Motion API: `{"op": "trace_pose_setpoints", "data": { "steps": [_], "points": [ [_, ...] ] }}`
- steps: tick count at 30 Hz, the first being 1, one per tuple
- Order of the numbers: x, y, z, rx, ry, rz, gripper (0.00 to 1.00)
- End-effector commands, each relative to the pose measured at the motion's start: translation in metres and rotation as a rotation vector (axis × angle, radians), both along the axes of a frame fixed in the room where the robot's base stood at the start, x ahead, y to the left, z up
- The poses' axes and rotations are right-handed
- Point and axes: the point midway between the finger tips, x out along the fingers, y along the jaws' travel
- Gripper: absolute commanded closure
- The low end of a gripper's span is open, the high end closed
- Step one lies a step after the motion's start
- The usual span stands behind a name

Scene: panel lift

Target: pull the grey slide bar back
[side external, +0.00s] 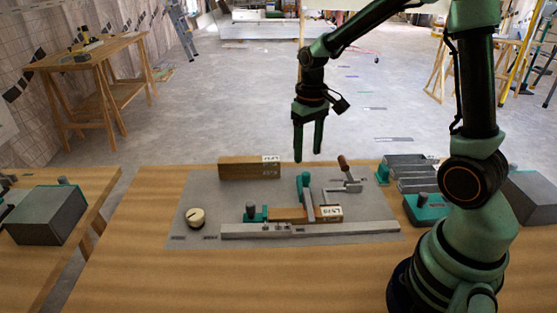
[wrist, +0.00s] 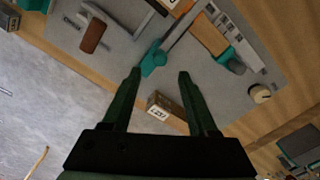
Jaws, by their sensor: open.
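A grey slide bar (side external: 308,201) with a teal end piece (side external: 304,179) lies across the grey panel (side external: 190,236). In the wrist view the bar (wrist: 182,30) runs up and right from its teal end (wrist: 153,59). My gripper (side external: 308,160) is open and empty, pointing down above the back of the panel. In the wrist view the teal end appears between and just beyond my fingertips (wrist: 160,76). I see no contact with it.
A labelled wooden block (side external: 240,168) stands at the panel's back, left of my gripper. A brown-handled lever (side external: 344,164) stands to the right. A long grey rail (side external: 350,229), a teal clamp (side external: 250,212) and a round knob (side external: 195,217) are toward the front.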

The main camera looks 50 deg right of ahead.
Motion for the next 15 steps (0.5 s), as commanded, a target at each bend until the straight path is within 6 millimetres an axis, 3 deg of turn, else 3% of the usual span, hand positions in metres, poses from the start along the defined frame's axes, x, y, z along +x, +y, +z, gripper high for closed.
{"op": "trace_pose_setpoints", "data": {
  "steps": [6, 15],
  "points": [
    [-0.002, 0.001, -0.044, 0.001, 0.006, 0.000, 0.41],
    [-0.001, 0.000, -0.079, 0.001, 0.003, 0.000, 0.41]
  ]
}}
